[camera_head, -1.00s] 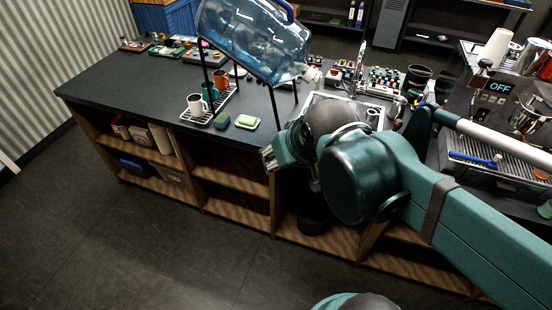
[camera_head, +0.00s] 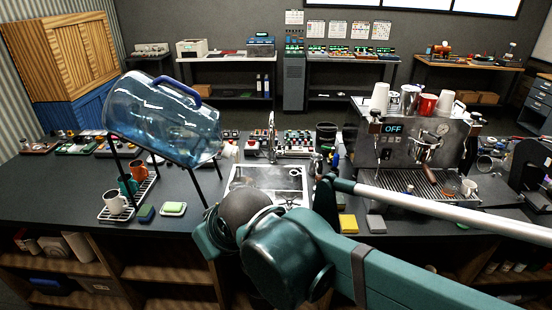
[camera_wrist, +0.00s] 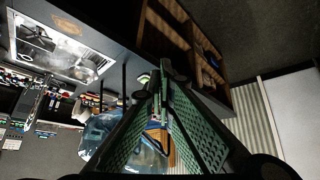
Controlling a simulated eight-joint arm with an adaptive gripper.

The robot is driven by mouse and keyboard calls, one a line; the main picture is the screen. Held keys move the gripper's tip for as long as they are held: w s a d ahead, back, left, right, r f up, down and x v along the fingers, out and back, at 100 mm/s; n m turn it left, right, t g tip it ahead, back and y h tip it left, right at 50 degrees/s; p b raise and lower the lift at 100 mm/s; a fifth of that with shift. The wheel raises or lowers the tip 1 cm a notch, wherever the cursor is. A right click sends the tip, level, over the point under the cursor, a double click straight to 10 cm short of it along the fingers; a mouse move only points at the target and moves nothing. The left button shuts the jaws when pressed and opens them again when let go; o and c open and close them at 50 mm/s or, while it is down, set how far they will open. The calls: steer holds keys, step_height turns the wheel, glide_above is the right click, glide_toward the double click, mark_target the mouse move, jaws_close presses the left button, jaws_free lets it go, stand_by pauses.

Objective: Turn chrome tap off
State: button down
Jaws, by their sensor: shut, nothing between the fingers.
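The chrome tap (camera_head: 272,135) stands upright at the back of the steel sink (camera_head: 296,172) in the head view. In the wrist view the sink (camera_wrist: 90,72) is at the upper left, with the tap (camera_wrist: 32,103) below it. I cannot tell whether water is running. My gripper (camera_wrist: 161,76) is shut and empty in the wrist view, its fingertips beside the sink, apart from the tap. In the head view my arm hides most of the gripper in front of the sink.
A large blue water bottle (camera_head: 165,118) lies tilted on a black stand left of the sink. A dish rack with mugs (camera_head: 116,203), sponges (camera_head: 173,208) and an espresso machine (camera_head: 415,150) flank the sink. A yellow sponge (camera_head: 348,223) lies at its right.

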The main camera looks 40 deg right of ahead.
steer(key=w+d+n+t+h+b, duration=0.2)
steer(key=w+d+t+h+b, duration=0.15)
steer(key=w+d, duration=1.1)
steer(key=w+d+n+t+h+b, duration=0.2)
steer(key=w+d+h+b, duration=0.15)
steer(key=w+d, duration=1.15)
steer(key=d+f+n+t+h+b, duration=0.1)
steer(key=d+f, duration=0.2)
steer(key=d, duration=0.6)
steer(key=d+f+n+t+h+b, duration=0.15)
steer(key=d+f, duration=0.25)
steer(key=d, duration=0.6)
steer(key=d+f+n+b, duration=0.1)
steer(key=d+f+n, duration=0.1)
steer(key=d+f, duration=0.3)
steer(key=s+d+f+n+h+b, duration=0.1)
steer(key=d+f+n, duration=0.2)
steer(key=d+f, duration=0.3)
steer(key=shift+s+f+t+b, duration=0.15)
steer(key=shift+s+t+b, duration=0.15)
steer(key=shift+t+b, duration=0.1)
steer(key=shift+w, duration=0.15)
steer(key=b+x, duration=0.2)
steer(key=x, duration=1.1)
steer(key=shift+w+d, duration=0.25)
